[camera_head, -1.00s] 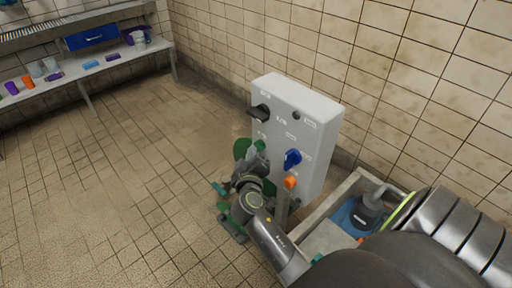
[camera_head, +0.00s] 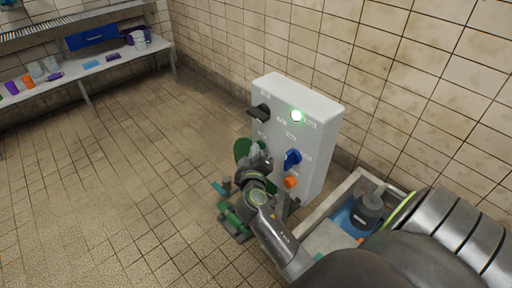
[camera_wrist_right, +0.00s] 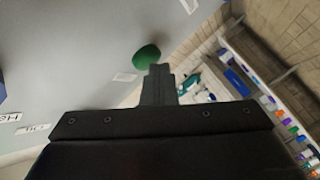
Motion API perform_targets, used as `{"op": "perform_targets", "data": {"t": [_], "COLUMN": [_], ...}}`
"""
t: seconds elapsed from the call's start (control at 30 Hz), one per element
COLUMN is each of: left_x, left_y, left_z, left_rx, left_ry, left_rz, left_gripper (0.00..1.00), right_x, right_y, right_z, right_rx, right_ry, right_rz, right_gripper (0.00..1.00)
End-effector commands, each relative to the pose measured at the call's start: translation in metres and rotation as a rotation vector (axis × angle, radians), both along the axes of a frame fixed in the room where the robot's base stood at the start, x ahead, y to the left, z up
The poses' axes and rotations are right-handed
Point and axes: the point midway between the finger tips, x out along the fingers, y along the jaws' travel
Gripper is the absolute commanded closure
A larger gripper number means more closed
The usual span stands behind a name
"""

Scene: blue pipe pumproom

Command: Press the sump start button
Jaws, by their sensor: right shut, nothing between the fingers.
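A light grey control panel (camera_head: 318,150) stands by the tiled wall. The gripper hides this button in the head view. A black switch (camera_head: 259,113) and a blue switch (camera_head: 292,159) are on the panel. My left gripper is not in view.
An orange part (camera_head: 290,182) is low beside my right arm. Green pump pieces (camera_head: 233,217) are on the floor left of the arm. A tray with a dark bottle (camera_head: 367,210) is at the right. A bench (camera_head: 110,60) stands far left; the tiled floor between is clear.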

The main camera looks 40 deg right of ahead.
Motion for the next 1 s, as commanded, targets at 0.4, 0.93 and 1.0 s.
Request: {"op": "perform_targets", "data": {"t": [0.4, 0.93, 1.0], "left_x": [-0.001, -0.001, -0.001], "left_y": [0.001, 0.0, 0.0], "left_z": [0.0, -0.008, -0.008], "left_rx": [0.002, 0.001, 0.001], "left_ry": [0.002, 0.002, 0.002], "left_rz": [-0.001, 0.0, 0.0], "left_gripper": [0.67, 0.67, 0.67], "right_x": [0.0, -0.002, -0.003], "right_y": [-0.002, 0.023, 0.025], "right_z": [0.0, -0.002, -0.001], "right_rx": [0.0, 0.002, 0.002], "right_ry": [0.0, 0.0, 0.0], "right_rz": [-0.001, 0.0, 0.0], "right_gripper": [1.0, 1.0, 1.0]}}
